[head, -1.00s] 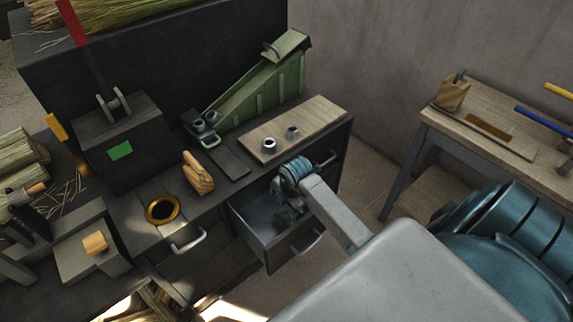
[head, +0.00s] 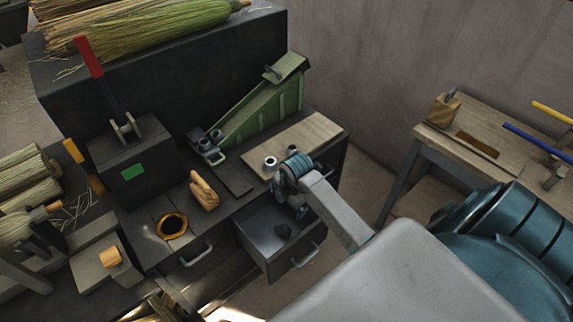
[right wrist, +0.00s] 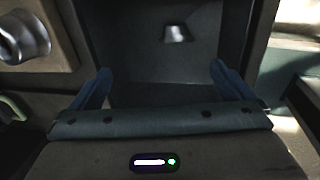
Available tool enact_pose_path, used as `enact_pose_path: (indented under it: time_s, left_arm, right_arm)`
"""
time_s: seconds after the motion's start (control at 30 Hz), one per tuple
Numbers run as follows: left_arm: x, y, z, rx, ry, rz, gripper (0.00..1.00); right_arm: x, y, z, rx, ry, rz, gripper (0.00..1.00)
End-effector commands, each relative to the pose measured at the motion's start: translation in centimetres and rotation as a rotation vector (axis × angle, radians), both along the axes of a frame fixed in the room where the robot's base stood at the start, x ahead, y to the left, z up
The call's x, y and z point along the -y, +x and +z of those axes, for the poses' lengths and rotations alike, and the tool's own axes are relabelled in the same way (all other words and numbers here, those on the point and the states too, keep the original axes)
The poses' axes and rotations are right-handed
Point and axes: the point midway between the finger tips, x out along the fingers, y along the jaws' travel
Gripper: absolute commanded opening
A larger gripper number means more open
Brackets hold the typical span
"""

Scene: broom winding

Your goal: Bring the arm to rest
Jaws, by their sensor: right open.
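My right gripper (head: 300,210) is raised over the open drawer (head: 262,238) at the front of the dark bench. In the right wrist view my right gripper (right wrist: 162,85) has its two blue fingers spread apart with nothing between them. Beyond the fingers, a small metal piece (right wrist: 177,33) lies on the drawer floor. A small dark piece (head: 283,232) also shows in the drawer in the head view. My right arm reaches in from the lower right. My left gripper is not in view.
A wooden board (head: 310,135) with a metal collar (head: 270,161) lies behind the drawer. A green sloped holder (head: 262,108), a wooden hand-shaped piece (head: 204,191) and a black box with a red-tipped lever (head: 132,165) stand nearby. A side table (head: 480,140) is right.

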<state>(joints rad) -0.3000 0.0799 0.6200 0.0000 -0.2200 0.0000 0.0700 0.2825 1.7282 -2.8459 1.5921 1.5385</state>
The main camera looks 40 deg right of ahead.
Motion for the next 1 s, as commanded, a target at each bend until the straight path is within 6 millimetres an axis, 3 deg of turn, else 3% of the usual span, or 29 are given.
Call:
enact_pose_path:
  time_s: [0.1, 0.73, 0.87, 1.0]
  left_arm:
    - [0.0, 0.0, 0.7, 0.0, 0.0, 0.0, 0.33]
    - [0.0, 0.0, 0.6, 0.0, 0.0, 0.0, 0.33]
    - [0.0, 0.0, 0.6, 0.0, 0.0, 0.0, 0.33]
    - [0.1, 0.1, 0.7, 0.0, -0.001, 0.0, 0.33]
  right_arm:
    - [0.0, 0.0, 0.8, 0.0, 0.0, 0.0, 1.0]
    - [-0.6, 0.2, 0.8, 0.024, 0.022, 0.019, 1.0]
    - [-3.9, 1.3, 1.7, 0.165, 0.142, 0.107, 1.0]
    - [-9.5, 2.9, 5.5, 0.463, 0.36, 0.215, 1.0]
